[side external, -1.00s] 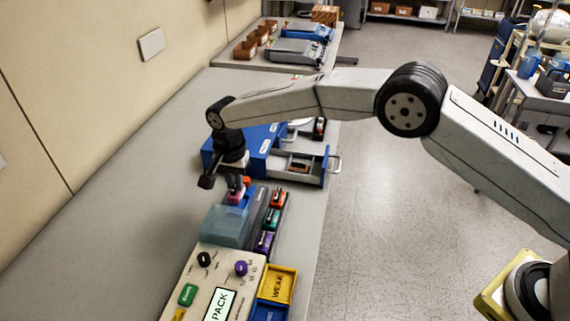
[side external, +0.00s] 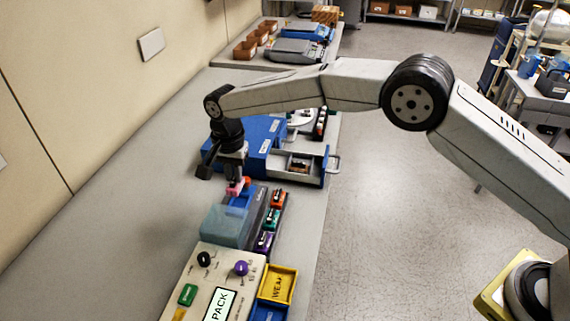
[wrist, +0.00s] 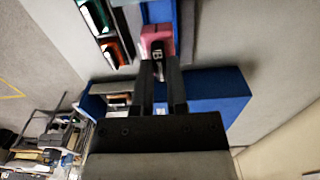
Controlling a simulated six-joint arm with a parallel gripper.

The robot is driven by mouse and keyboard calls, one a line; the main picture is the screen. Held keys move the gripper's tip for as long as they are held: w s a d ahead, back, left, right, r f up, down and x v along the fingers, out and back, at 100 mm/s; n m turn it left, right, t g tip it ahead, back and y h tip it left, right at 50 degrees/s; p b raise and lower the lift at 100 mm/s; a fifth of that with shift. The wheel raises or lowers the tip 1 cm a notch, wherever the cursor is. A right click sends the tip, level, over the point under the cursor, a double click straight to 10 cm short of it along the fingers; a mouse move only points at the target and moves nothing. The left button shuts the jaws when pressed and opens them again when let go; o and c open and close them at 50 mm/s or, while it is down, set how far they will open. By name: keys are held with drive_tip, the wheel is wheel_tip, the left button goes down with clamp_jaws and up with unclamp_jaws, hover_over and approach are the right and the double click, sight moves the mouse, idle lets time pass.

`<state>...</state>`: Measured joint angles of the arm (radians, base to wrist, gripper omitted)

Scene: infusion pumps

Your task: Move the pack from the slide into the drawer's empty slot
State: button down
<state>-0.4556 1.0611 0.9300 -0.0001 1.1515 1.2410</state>
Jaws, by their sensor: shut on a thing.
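My gripper (side external: 238,178) points down and is shut on the pink pack (side external: 240,187), just above the upper end of the blue slide (side external: 239,202). In the wrist view the pack (wrist: 156,38) is between my fingertips (wrist: 160,62), with the slide's blue strip beyond it. I cannot tell how large the gap below the pack is. The open drawer (side external: 325,163) sticks out from the blue cabinet (side external: 262,142) to the right of and beyond my gripper. It has light compartments, with a dark brown item in one; the wrist view shows little of its inside.
Orange, green and purple packs (side external: 270,217) stand in a row beside the slide. A translucent blue cover (side external: 226,226) is at its near end. A control panel (side external: 213,280) and a yellow tray (side external: 278,284) are in front. The table's left side is clear.

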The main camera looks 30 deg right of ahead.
drive_tip(key=r, duration=0.5)
drive_tip(key=shift+w+d+r, duration=0.1)
drive_tip(key=shift+d+r, duration=0.1)
drive_tip(key=shift+r, duration=0.15)
drive_tip(key=w+d+n+t+h, duration=0.1)
drive_tip(key=w+d+n, duration=0.1)
drive_tip(key=d+n, duration=0.8)
drive_tip(key=w+d+n+t+h, duration=0.1)
drive_tip(key=w+d+n, duration=0.2)
drive_tip(key=d+n, duration=0.7)
drive_tip(key=f+m, duration=0.1)
drive_tip(key=f, duration=0.1)
drive_tip(key=d+f+m, duration=0.1)
drive_tip(key=f, duration=0.2)
drive_tip(key=shift+s+d+f, duration=0.1)
drive_tip(key=shift+d, duration=0.05)
drive_tip(key=shift+f, duration=0.2)
drive_tip(key=shift+f, duration=2.15)
drive_tip(key=shift+f, duration=1.1)
drive_tip(key=c, duration=1)
unclamp_jaws()
drive_tip(key=shift+o, duration=0.2)
